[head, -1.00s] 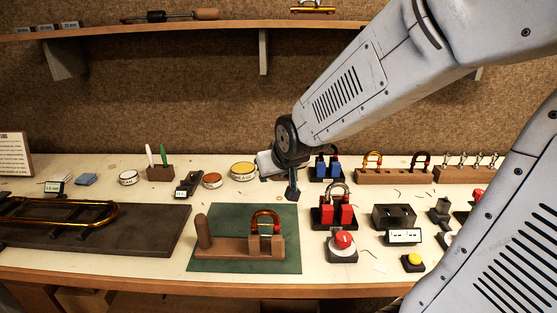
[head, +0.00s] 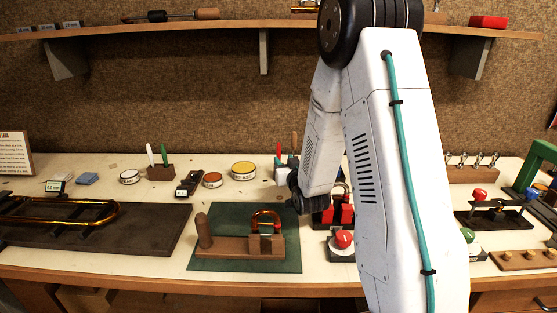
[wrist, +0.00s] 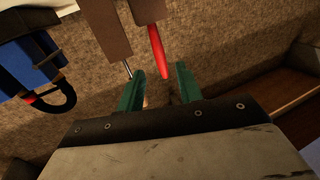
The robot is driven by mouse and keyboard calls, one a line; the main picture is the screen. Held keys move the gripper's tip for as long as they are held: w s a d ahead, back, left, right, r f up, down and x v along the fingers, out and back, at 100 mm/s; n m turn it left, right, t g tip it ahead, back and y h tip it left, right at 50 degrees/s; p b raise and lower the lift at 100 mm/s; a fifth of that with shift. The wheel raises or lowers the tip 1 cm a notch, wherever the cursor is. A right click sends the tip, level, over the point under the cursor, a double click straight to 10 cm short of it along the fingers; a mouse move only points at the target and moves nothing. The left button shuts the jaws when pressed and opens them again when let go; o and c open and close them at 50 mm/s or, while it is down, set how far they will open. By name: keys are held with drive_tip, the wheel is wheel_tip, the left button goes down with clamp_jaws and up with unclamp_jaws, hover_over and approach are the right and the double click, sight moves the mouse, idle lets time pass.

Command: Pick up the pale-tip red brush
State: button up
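A thin red handle (head: 278,152), likely the red brush, stands upright at the back of the bench, just left of a brown handle (head: 294,142). In the wrist view the red handle (wrist: 157,52) points toward the gap between my fingers. Its pale tip cannot be made out. My gripper (wrist: 158,88) has two green fingers, spread apart, with nothing clearly held between them. In the head view the gripper is low at the back of the bench by the handles, its fingers hidden.
A brown piece with a thin metal rod (wrist: 128,70) is close to my left finger. Blue blocks with a dark shackle (wrist: 35,60) are at left. A yellow-lidded tin (head: 243,170) and a green mat (head: 205,262) are nearby. My arm hides much of the bench's right.

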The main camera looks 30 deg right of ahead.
sight(279, 153)
drive_tip(key=x, duration=0.7)
clamp_jaws()
